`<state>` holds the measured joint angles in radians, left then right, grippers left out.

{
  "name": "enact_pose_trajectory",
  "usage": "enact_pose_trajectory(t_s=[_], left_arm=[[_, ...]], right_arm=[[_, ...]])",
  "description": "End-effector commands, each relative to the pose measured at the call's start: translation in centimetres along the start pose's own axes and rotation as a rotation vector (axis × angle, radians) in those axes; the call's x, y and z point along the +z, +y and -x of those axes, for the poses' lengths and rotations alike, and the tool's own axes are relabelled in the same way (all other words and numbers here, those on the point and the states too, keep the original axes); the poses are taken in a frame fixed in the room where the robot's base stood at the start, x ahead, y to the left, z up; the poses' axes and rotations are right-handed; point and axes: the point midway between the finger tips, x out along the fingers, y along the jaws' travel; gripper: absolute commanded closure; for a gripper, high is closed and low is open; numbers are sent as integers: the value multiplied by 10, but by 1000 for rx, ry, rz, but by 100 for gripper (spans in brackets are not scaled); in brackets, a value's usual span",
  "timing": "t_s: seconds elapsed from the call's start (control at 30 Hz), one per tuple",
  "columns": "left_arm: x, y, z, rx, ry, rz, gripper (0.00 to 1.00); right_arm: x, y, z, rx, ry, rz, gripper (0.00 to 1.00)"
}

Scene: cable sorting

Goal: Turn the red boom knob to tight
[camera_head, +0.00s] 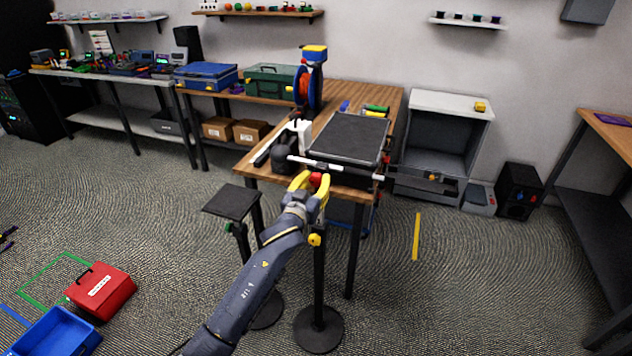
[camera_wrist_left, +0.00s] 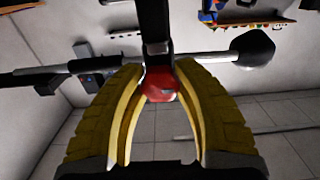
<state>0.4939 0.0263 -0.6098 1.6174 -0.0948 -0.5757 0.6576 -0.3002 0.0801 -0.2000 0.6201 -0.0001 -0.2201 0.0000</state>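The red boom knob (camera_head: 316,180) sits on a stand's upper joint, in front of the wooden table. It also shows in the left wrist view (camera_wrist_left: 160,86), below a dark upright bracket. My left gripper (camera_head: 309,184) has its yellow fingers on either side of the knob. In the left wrist view the fingertips (camera_wrist_left: 161,76) appear to touch both sides of it, so the gripper looks shut on it. The boom (camera_head: 335,168), a light bar with a dark rounded end (camera_head: 285,158), runs across the stand's top. Any tightness marking cannot be made out. My right gripper is not in view.
The stand's round base (camera_head: 319,330) is on the floor. A small black-topped stand (camera_head: 231,202) is left of it. The wooden table (camera_head: 384,97) behind holds a dark flat case (camera_head: 350,137). A red toolbox (camera_head: 101,289) and blue bin (camera_head: 58,333) lie at lower left.

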Motion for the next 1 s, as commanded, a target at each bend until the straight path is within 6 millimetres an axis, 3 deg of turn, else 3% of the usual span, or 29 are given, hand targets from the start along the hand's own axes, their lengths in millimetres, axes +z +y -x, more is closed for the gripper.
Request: enact_pose_trajectory(t_s=[0.03,0.2,0.67,1.0], left_arm=[[0,0,0,0,0,0,82],[0,0,0,0,0,0,100],[1,0,0,0,-2,-54,100],[1,-1,0,-1,-2,-316,100]], right_arm=[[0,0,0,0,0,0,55],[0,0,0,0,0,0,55],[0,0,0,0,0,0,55],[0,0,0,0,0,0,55]])
